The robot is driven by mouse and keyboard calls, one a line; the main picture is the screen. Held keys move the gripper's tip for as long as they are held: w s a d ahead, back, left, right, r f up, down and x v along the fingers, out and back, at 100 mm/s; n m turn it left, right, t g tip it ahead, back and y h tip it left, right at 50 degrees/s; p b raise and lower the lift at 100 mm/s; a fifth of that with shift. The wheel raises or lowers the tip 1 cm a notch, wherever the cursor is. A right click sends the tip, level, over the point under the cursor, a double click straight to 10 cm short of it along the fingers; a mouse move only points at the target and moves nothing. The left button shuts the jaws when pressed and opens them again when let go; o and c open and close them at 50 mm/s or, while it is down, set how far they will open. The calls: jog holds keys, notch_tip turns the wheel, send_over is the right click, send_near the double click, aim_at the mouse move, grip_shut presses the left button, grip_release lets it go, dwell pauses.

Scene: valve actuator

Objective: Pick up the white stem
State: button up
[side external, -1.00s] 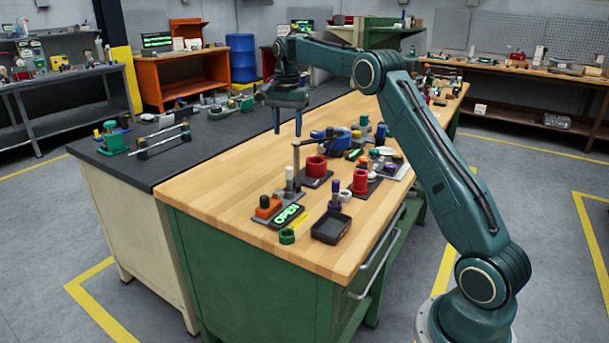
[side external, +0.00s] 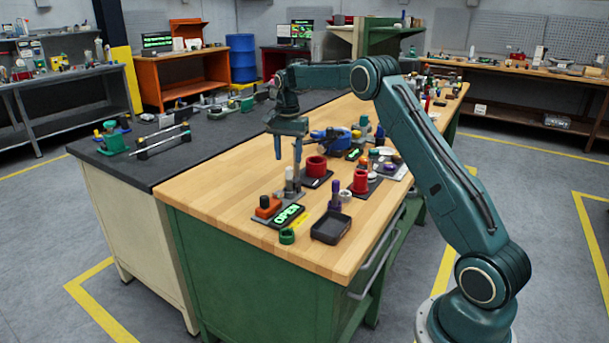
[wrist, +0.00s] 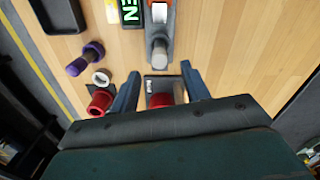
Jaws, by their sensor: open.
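The white stem (side external: 289,179) stands upright on a dark grey base beside an orange block (side external: 267,206), near the green OPEN sign. In the wrist view I see the stem's pale grey-white top (wrist: 159,56), just beyond my fingertips and roughly midway between them. My gripper (side external: 287,157) points down above the stem in the side view, with its fingers apart. The wrist view also shows the open fingers (wrist: 160,78) with nothing held between them. Whether the fingertips overlap the stem's height is hard to tell.
The OPEN sign (side external: 289,215) lies beside the stem's base. A red cylinder (side external: 316,166) is close behind the gripper. Bare wood lies left of these.

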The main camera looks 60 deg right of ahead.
aim_at(289, 167)
jog(key=shift+f, duration=0.6)
jog(key=shift+s+f, duration=0.1)
jog(key=shift+f, duration=2.45)
jog(key=shift+c, duration=0.3)
grip_shut()
